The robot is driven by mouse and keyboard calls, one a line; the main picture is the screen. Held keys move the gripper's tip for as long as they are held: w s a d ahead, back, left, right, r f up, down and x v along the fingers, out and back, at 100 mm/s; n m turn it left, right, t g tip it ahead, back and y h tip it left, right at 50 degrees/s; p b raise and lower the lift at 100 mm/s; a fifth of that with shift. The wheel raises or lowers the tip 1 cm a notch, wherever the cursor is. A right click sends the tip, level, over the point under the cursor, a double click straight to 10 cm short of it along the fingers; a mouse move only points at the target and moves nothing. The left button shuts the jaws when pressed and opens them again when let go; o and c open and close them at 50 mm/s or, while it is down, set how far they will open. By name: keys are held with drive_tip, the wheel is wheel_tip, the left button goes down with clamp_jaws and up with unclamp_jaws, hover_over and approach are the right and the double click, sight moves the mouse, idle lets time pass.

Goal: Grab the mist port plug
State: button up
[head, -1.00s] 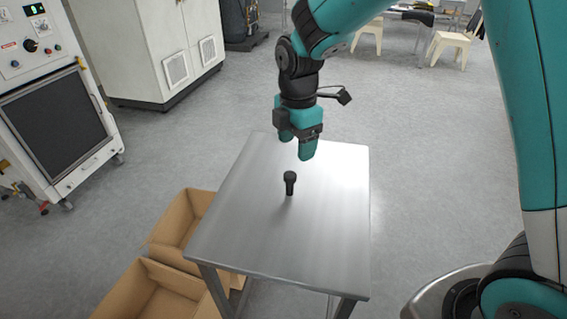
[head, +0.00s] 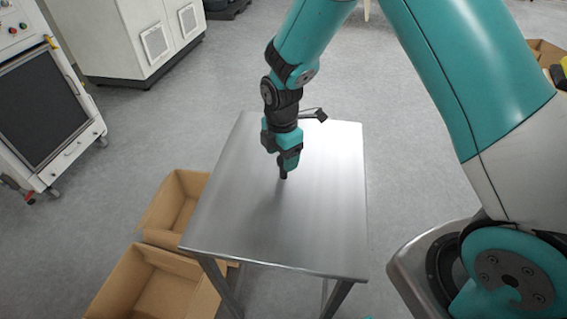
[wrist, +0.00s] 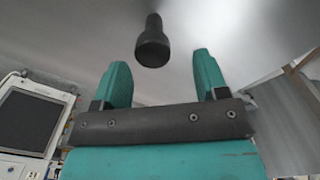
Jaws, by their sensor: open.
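The mist port plug (head: 283,175) is a small dark cylinder with a wider head, standing on the metal table (head: 240,225). In the head view my gripper (head: 287,166) is right over it and hides its upper part. In the wrist view the plug (wrist: 152,44) shows between and just beyond the two teal fingertips. My gripper (wrist: 158,72) is open there, with clear space on both sides of the plug and nothing held.
Two open cardboard boxes (head: 126,262) stand on the floor at the table's left side. A white machine with a dark panel (head: 45,115) and a white cabinet (head: 140,35) stand at the back left. The rest of the tabletop is bare.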

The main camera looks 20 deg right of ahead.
sight(283, 174)
drive_tip(key=f, duration=0.1)
drive_tip(key=f+p, duration=0.1)
drive_tip(key=f, duration=0.2)
drive_tip(key=shift+w+d+f, duration=0.1)
drive_tip(key=shift+w+d, duration=0.25)
drive_tip(key=shift+f, duration=0.55)
drive_tip(key=c, duration=1)
